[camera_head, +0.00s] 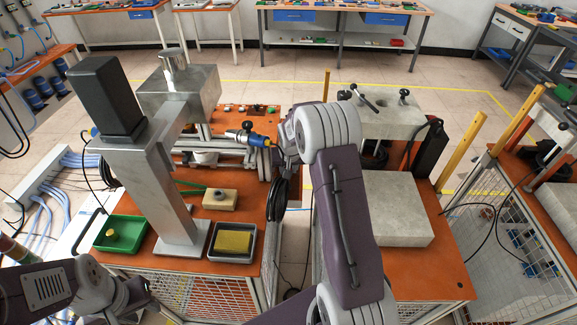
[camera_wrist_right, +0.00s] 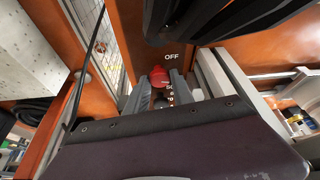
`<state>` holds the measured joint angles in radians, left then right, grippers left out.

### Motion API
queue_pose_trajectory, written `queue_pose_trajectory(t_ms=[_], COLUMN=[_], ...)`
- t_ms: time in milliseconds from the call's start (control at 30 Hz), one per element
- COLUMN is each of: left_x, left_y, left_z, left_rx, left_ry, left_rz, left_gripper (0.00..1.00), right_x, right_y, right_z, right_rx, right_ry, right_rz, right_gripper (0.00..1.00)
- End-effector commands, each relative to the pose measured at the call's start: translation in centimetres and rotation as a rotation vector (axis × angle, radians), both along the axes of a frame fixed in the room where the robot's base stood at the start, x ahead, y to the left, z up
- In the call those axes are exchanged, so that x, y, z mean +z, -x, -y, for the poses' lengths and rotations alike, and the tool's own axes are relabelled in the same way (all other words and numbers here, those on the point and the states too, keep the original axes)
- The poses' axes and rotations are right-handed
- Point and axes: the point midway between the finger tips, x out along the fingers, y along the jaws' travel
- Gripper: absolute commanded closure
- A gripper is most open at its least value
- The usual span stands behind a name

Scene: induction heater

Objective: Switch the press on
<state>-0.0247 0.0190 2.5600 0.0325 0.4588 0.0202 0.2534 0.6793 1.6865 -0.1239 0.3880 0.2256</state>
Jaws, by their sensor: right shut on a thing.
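The press (camera_head: 165,190), a grey metal column with a black block on top, stands on the orange table at left in the head view. In the right wrist view a red knob (camera_wrist_right: 159,72) sits on an orange panel (camera_wrist_right: 180,55) marked "OFF" above it, with more white lettering below, partly covered. My right gripper (camera_wrist_right: 163,82) has its two grey fingers on either side of this knob and is shut on it. In the head view my right forearm hides the knob and the fingertips. My left gripper (camera_head: 130,297) is low at left, away from the press; its jaw opening is unclear.
A green tray (camera_head: 96,243) and a grey tray with a yellow block (camera_head: 234,242) sit at the table's front. A blue-and-black cylindrical part (camera_head: 247,137) is close left of my right wrist. Black cables (camera_head: 279,200) hang at the table's right edge. Concrete-like blocks (camera_head: 393,208) occupy the right table.

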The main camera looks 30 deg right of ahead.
Motion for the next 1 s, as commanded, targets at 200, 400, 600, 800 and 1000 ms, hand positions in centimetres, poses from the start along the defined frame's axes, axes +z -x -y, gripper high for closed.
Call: queue_pose_trajectory(t_ms=[200, 400, 600, 800, 1000], left_x=[0.19, 0.2, 0.19, 0.19, 0.18], left_y=[0.0, 0.0, 0.0, 0.0, 0.0], left_z=[0.0, 0.0, 0.0, 0.0, 0.0], left_rx=[0.0, 0.0, 0.0, 0.0, 0.0], left_ry=[0.0, 0.0, 0.0, 0.0, 0.0], left_rz=[0.0, 0.0, 0.0, 0.0, 0.0], left_gripper=[0.64, 0.64, 0.64, 0.64, 0.64], right_x=[0.07, 0.04, 0.02, 0.02, -0.01], right_y=[-0.07, -0.07, -0.06, -0.05, -0.03], right_z=[-0.06, -0.06, -0.05, -0.06, -0.05], right_rx=[-0.048, -0.062, -0.062, -0.062, -0.062], right_ry=[0.0, 0.0, 0.0, -0.001, -0.001], right_rz=[0.001, 0.001, 0.001, 0.0, 0.0], right_gripper=[1.0, 1.0, 1.0, 0.5, 0.5])
